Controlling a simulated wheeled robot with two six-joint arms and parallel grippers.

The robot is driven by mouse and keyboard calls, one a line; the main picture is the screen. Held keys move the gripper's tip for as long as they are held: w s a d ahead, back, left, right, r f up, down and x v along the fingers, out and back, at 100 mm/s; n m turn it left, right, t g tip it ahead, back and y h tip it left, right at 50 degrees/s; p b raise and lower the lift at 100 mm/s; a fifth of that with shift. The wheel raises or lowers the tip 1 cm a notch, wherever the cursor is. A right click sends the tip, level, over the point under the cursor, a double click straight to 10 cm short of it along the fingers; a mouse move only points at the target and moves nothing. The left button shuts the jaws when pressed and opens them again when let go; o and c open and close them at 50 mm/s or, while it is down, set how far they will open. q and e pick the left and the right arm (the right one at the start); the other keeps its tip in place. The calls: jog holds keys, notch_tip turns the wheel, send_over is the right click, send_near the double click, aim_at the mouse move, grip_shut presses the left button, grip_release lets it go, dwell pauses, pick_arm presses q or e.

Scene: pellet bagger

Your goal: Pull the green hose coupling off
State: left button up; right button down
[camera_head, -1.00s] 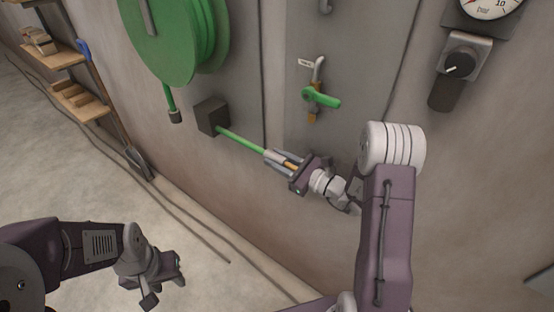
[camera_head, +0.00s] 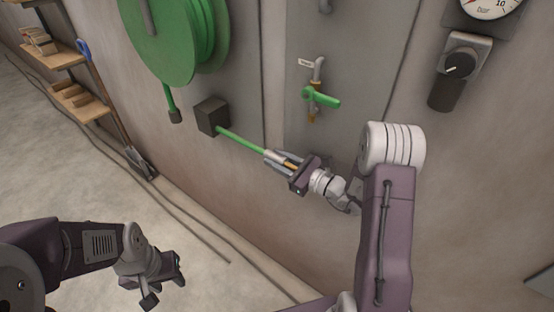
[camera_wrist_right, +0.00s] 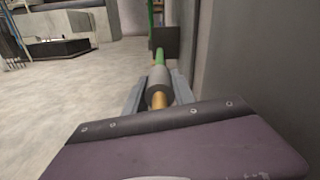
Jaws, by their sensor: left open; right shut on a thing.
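The green hose (camera_head: 240,140) runs from a dark box (camera_head: 211,116) on the wall down and right to a grey coupling with a brass end (camera_head: 290,164). My right gripper (camera_head: 279,161) is shut on this coupling. In the right wrist view the grey coupling (camera_wrist_right: 158,82) lies between the fingers, its brass end toward the wrist and the green hose (camera_wrist_right: 159,56) beyond. The coupling is apart from the wall. My left gripper (camera_head: 168,280) is open and empty at the lower left, over the floor.
A green hose reel (camera_head: 180,40) hangs on the wall, with a short hose end below it. A tap with a green lever (camera_head: 321,98) sits on a grey panel. A pressure gauge (camera_head: 490,6) is at the upper right. Shelves (camera_head: 75,98) and a shovel stand left. Cables lie along the floor.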

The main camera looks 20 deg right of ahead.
aim_at(289, 165)
jog(key=x, duration=0.4)
jog(key=shift+w+a+b, duration=0.25)
jog(key=shift+w+b, duration=0.05)
jog(key=shift+r, duration=0.1)
jog(key=c, duration=1.1)
grip_release()
jog(key=shift+o, duration=0.2)
jog(key=shift+w+a, duration=0.1)
jog(key=v, duration=0.9)
